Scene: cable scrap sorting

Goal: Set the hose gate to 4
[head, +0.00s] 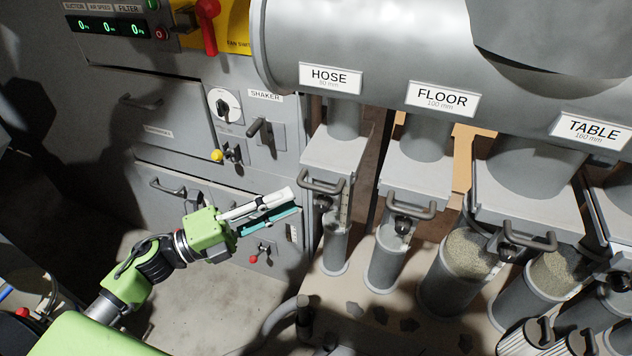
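The hose gate is the slide gate under the pipe labelled HOSE (330,77). Its grey bar handle (321,187) sticks out at the front, with a dark knob just below it. A narrow strip with marks runs down beside the handle; its numbers are too small to read. My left gripper (295,199) comes in from the left, its fingers pointing right. Its pale upper finger and teal lower finger are apart with nothing seen between them. The fingertips are just left of the handle in the picture; I cannot tell whether they touch. My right gripper is not in view.
Similar gates with handles hang under the FLOOR (442,98) and TABLE (592,130) pipes to the right. A grey cabinet with a SHAKER lever (258,130) and a red-knobbed valve (254,259) stands behind my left arm. Grey cylinders crowd the lower right.

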